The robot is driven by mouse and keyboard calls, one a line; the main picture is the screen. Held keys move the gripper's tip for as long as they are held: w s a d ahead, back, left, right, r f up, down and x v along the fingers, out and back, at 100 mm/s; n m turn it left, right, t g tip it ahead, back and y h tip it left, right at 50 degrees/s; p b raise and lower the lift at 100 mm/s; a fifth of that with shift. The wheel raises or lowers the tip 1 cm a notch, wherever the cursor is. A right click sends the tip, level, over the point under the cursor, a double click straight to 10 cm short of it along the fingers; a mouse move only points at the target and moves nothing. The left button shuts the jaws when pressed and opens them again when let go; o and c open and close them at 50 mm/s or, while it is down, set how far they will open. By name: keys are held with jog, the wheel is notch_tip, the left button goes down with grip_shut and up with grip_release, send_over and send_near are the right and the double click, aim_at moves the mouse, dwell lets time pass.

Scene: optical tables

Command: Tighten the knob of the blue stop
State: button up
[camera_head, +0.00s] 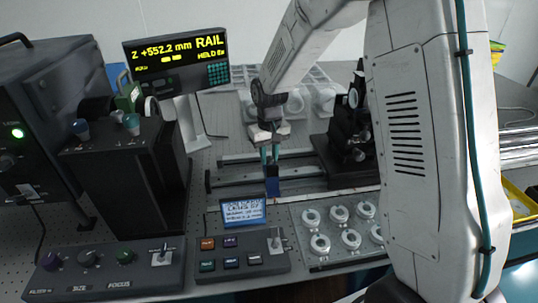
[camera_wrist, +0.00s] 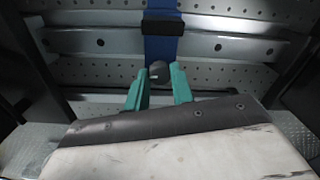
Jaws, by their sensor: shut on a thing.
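The blue stop (camera_head: 272,187) sits on the metal rail in the head view. In the wrist view its blue body (camera_wrist: 160,47) stands at the top middle, with a black band across it. Its dark round knob (camera_wrist: 158,70) shows between the two teal fingertips. My gripper (camera_head: 270,157) points down just above and behind the stop in the head view. In the wrist view my gripper (camera_wrist: 160,80) has one finger on each side of the knob and is closed on it. The exact contact is hard to see.
The rail (camera_head: 225,178) runs across the perforated table. A black optical mount (camera_head: 350,135) stands close on the right. A display (camera_head: 177,60) reads "RAIL" and "HELD". A small screen (camera_head: 243,212), a button box (camera_head: 235,256) and a tray of round parts (camera_head: 302,222) lie in front.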

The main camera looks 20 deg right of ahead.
aim_at(269, 158)
jog(key=n, duration=0.4)
jog(key=shift+n, duration=0.4)
jog(key=n, duration=0.3)
jog(key=shift+n, duration=0.3)
jog(key=n, duration=0.8)
jog(key=shift+n, duration=0.3)
jog(key=o, duration=1)
jog(key=shift+r, duration=0.1)
notch_tip(269, 158, up, 8)
jog(key=shift+f, duration=0.15)
